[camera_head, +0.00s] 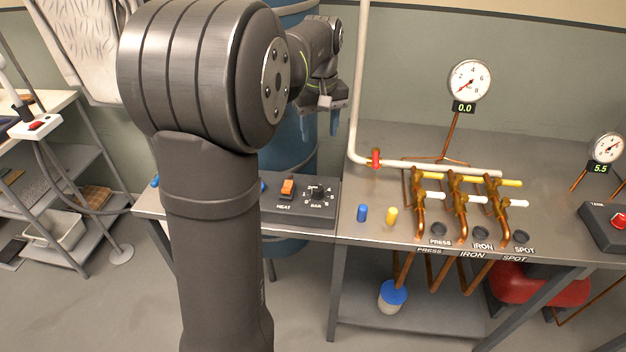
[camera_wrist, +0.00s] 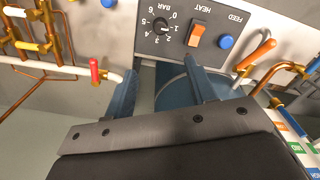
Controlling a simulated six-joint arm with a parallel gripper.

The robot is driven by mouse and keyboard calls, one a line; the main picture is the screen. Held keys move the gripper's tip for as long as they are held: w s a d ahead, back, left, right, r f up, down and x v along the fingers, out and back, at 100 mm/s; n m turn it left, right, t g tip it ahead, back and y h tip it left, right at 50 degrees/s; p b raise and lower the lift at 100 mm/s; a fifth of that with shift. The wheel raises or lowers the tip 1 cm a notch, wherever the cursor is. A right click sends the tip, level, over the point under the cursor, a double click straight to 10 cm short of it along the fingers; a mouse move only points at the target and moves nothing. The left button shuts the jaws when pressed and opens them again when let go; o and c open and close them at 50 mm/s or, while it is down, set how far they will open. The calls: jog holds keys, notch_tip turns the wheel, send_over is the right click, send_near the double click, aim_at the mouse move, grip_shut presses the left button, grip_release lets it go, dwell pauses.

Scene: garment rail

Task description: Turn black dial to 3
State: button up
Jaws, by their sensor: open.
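The black dial (camera_head: 316,191) sits on the dark control panel, above the word BAR and ringed by numbers.
An orange HEAT switch (camera_head: 287,188) is beside the dial, and a blue FEED button (camera_wrist: 226,42) is past it. A pale pipe with a red valve (camera_head: 376,158) rises right of my gripper. Copper valves (camera_head: 456,195) and a gauge reading 0.0 (camera_head: 469,81) stand further right.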

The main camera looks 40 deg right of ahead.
aim_at(318, 188)
notch_tip(318, 188, down, 18)
jog(key=n, duration=0.3)
jog(key=shift+n, duration=0.3)
jog(key=c, duration=1)
